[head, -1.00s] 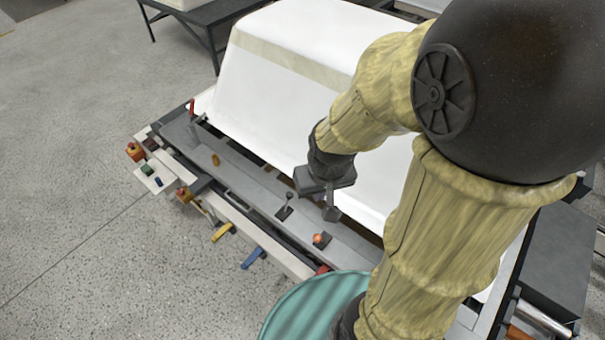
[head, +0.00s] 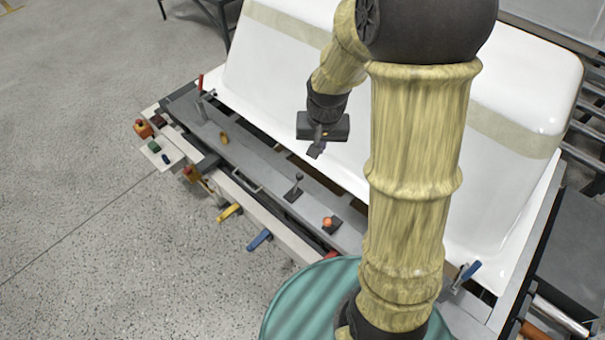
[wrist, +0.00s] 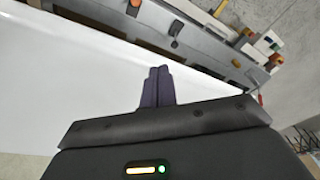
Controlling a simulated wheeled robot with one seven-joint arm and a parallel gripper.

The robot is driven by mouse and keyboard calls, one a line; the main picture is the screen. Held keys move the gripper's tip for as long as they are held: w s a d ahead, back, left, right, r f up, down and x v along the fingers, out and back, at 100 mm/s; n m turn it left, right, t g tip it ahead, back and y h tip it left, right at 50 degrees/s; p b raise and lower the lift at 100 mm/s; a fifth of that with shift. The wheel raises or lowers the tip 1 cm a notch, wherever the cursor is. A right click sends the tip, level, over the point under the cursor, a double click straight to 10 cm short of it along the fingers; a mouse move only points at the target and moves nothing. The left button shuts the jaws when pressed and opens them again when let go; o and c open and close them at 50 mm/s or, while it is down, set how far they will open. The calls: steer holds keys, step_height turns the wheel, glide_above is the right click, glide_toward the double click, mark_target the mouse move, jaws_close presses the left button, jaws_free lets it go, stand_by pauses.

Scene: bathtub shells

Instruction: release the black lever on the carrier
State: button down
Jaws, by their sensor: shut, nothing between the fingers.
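The black lever (head: 297,185) has a round black knob and stands on a dark base on the grey rail of the carrier (head: 262,165).
An orange-knobbed lever (head: 329,222) stands beside the black one. A yellow-brown lever (head: 223,138) and a red lever (head: 201,84) are further left. Yellow (head: 229,212) and blue (head: 259,239) handles stick out in front. The white tub (head: 270,60) rises behind the rail.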

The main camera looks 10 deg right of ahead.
steer(key=w+f+m+b, duration=0.3)
steer(key=w+f+b, duration=0.2)
steer(key=w+f, duration=0.5)
steer(key=m+g+b, duration=0.1)
steer(key=m+b, duration=0.2)
steer(key=b, duration=0.1)
glide_above(298, 182)
steer(key=w+d, duration=0.2)
step_height(298, 182, down, 14)
steer(key=shift+d, duration=0.2)
steer(key=shift+f, duration=0.1)
step_height(298, 182, down, 10)
steer(key=w, duration=0.1)
steer(key=shift+d+p, duration=0.15)
steer(key=shift+p, duration=0.25)
steer(key=shift+w+d+r+h, duration=0.15)
steer(key=shift+d+r+h, duration=0.05)
steer(key=shift+h, duration=0.2)
